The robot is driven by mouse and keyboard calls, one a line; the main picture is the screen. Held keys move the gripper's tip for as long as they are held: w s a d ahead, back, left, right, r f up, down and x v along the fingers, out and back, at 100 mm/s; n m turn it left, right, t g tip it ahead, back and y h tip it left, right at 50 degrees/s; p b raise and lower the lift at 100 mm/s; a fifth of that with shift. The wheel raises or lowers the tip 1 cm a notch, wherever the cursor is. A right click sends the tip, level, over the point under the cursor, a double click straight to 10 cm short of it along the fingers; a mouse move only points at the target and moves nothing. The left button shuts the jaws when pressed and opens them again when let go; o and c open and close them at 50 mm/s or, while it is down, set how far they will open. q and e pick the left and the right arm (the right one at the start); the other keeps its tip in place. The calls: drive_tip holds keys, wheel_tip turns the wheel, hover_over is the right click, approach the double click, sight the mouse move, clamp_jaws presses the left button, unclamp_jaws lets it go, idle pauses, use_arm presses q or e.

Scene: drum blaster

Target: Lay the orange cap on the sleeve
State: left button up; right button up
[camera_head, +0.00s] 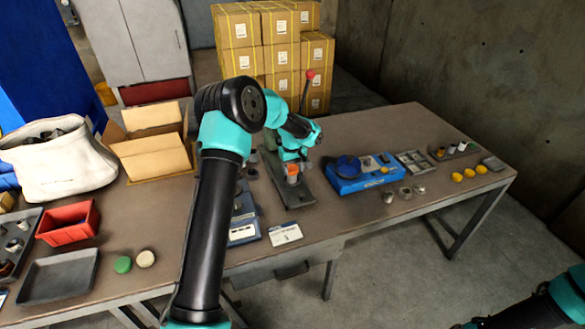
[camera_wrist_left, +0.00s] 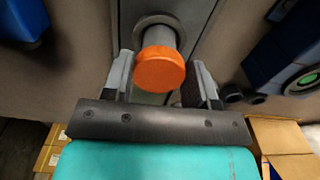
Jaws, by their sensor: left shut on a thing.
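The orange cap (camera_head: 292,174) is above the grey base plate (camera_head: 291,194) of the bench press. In the left wrist view the orange cap (camera_wrist_left: 160,70) is between the two fingers of my left gripper (camera_wrist_left: 163,80), which is shut on it. A grey cylindrical sleeve (camera_wrist_left: 159,36) stands directly behind the cap in that view, in line with it. I cannot tell whether cap and sleeve touch. In the head view my left gripper (camera_head: 293,166) is at the press, partly hidden by my arm.
A press lever with a red knob (camera_head: 310,75) rises behind my left wrist. A blue fixture (camera_head: 362,180) stands to the right, with small metal parts (camera_head: 404,192) before it. An open carton (camera_head: 150,150) and a red bin (camera_head: 68,222) are on the left.

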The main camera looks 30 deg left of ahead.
use_arm(q)
drive_tip(key=shift+f, duration=0.3)
idle(0.5)
drive_tip(key=o, duration=1.3)
drive_tip(key=shift+r, duration=0.1)
drive_tip(key=shift+r, duration=2.9)
drive_tip(key=shift+d, duration=0.1)
